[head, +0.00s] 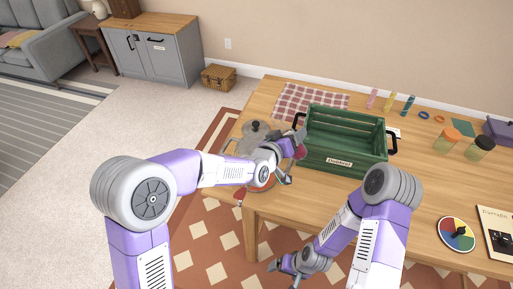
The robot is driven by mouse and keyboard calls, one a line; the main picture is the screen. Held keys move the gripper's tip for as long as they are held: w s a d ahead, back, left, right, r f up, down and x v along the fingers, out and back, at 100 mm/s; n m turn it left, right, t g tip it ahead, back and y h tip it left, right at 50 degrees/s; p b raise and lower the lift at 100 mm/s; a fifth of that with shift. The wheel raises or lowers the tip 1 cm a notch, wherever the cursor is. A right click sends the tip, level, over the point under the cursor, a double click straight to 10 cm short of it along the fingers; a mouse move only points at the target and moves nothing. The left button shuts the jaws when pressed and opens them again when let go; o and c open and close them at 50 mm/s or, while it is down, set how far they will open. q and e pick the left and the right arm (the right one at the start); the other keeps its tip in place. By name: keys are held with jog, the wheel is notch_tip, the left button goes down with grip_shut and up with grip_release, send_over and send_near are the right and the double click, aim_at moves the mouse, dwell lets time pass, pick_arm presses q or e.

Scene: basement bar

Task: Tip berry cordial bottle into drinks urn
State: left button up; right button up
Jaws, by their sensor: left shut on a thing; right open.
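My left gripper (287,168) is over the table's near left part, shut on a dark pink-red thing (300,152), likely the berry cordial bottle. Most of it is hidden by the gripper, so I cannot tell its tilt. A grey metal pot-like vessel with a knobbed lid (257,128), likely the drinks urn, stands just left of and behind the gripper. My forearm hides its lower part. A reddish part (238,203) shows below the forearm at the table's edge; I cannot tell what it belongs to. My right gripper (280,268) is open and empty, low in front of the table.
A green slatted crate (345,166) stands right of my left gripper. A checked cloth (300,100) lies behind it. Two jars (447,140) (480,148), a colour wheel (456,234) and small items are at the right.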

pick_arm(q)
jog(key=shift+a+r+n, duration=0.15)
jog(key=shift+r+n, duration=0.05)
jog(key=shift+n, duration=0.1)
jog(key=shift+d+f+n+h+b, duration=0.2)
jog(key=shift+f+n+h+b, duration=0.2)
jog(key=shift+n+b, duration=0.15)
jog(key=n, duration=0.1)
jog(key=d+n+t+h+b, duration=0.1)
jog(key=n, duration=0.1)
jog(key=shift+s+d+f, duration=0.15)
jog(key=shift+f, duration=0.05)
jog(key=shift+s+d+r+n+t+h+p, duration=0.15)
jog(key=shift+r+n+t+h+p, duration=0.35)
jog(key=shift+r+n, duration=0.4)
jog(key=shift+w+a+n+b, duration=0.25)
jog(key=shift+a+b, duration=0.15)
jog(key=shift+b, duration=0.35)
jog(key=shift+a+r+b, duration=0.1)
jog(key=shift+a+b, duration=0.05)
jog(key=shift+b, duration=0.2)
jog(key=shift+a+r+n, duration=0.2)
jog(key=shift+r+n, duration=0.1)
jog(key=shift+n, duration=0.1)
jog(key=shift+n+t+b, duration=0.4)
jog(key=shift+n+b, duration=0.3)
jog(key=shift+b, duration=0.5)
